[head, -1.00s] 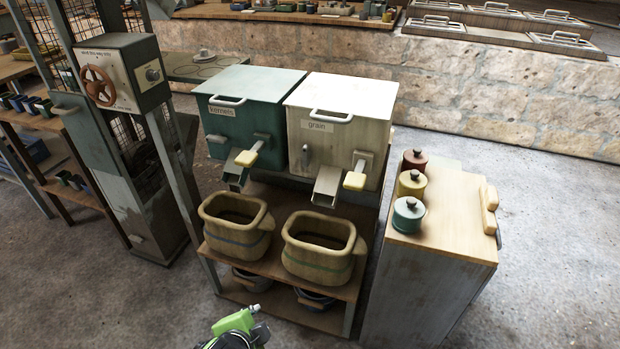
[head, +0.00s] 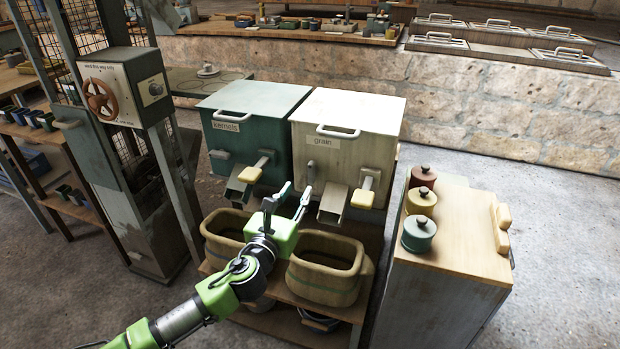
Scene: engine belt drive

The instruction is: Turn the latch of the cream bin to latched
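The cream bin (head: 348,105), labelled "grain", stands beside a teal bin on a wooden stand. Its latch (head: 310,172) is a small grey handle low on the left of its front face, and it looks upright. My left gripper (head: 297,190) is open and empty, its two fingers pointing up toward the latch. Its right fingertip appears just below the latch in the head view; I cannot tell whether they touch. My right gripper is not in view.
The cream bin's chute (head: 333,204) and cream-tipped lever (head: 364,192) stick out right of the latch. The teal bin (head: 250,118) has its own chute and lever to the left. Two tubs (head: 325,285) sit below. A cabinet (head: 440,290) with lidded jars stands right.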

